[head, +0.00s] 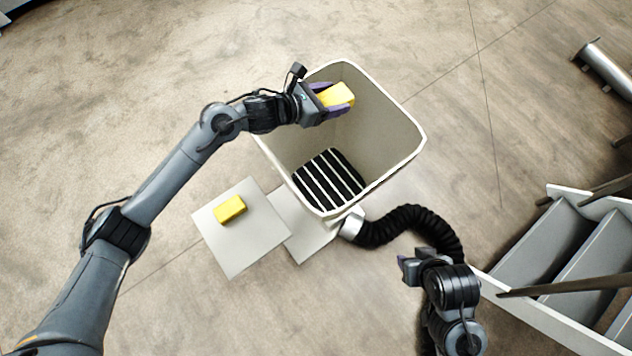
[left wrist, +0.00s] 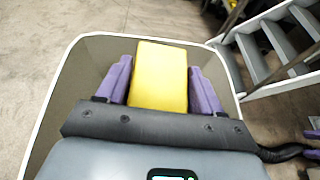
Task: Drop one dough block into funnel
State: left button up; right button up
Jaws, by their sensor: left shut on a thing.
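A yellow dough block (head: 338,95) is held between the purple fingers of my left gripper (head: 333,99), which is shut on it. The block also shows between the fingers in the left wrist view (left wrist: 160,75). The gripper and block are over the open mouth of the large white-rimmed funnel (head: 385,122), near its far left side. Dark slats show at the funnel's bottom. A second yellow dough block (head: 230,209) lies on a pale square platform (head: 233,257). My right gripper (head: 408,266) is below right of the funnel; its finger gap is unclear.
A black corrugated hose (head: 405,219) runs from the funnel's base toward the lower right. Grey steps with rails (head: 545,243) stand at the right. A metal cylinder (head: 606,66) lies at the upper right. The floor beyond the funnel is clear.

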pick_arm(q)
jog(key=shift+f+b, duration=0.7)
jog(key=shift+f, duration=1.4)
jog(key=o, duration=1.3)
jog(key=shift+f, duration=0.1)
jog(key=shift+v, duration=5.45)
